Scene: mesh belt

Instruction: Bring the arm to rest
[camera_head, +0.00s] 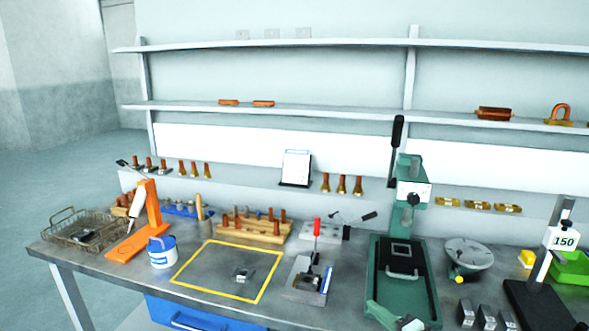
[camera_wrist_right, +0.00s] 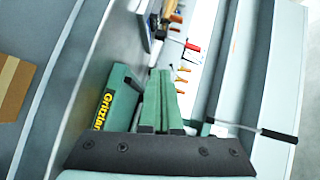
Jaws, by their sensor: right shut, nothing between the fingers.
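My right gripper (camera_wrist_right: 160,75) shows in the right wrist view, its two green-tinted fingers together with nothing between them. In that view the fingers are beside a green body with a yellow label (camera_wrist_right: 104,108). A small grey-green piece at the bottom edge of the head view, in front of the green press (camera_head: 412,215), may be the gripper's tip; I cannot be sure. My left gripper is in neither view.
The bench holds a wire basket (camera_head: 62,238), an orange stand (camera_head: 152,205), a white-blue can (camera_head: 161,252), a yellow-outlined area (camera_head: 205,262) with a small metal part, a red-handled clamp fixture (camera_head: 308,278), and a scale stand (camera_head: 562,238). The press's black-handled lever (camera_head: 396,135) stands upright. Shelves run behind.

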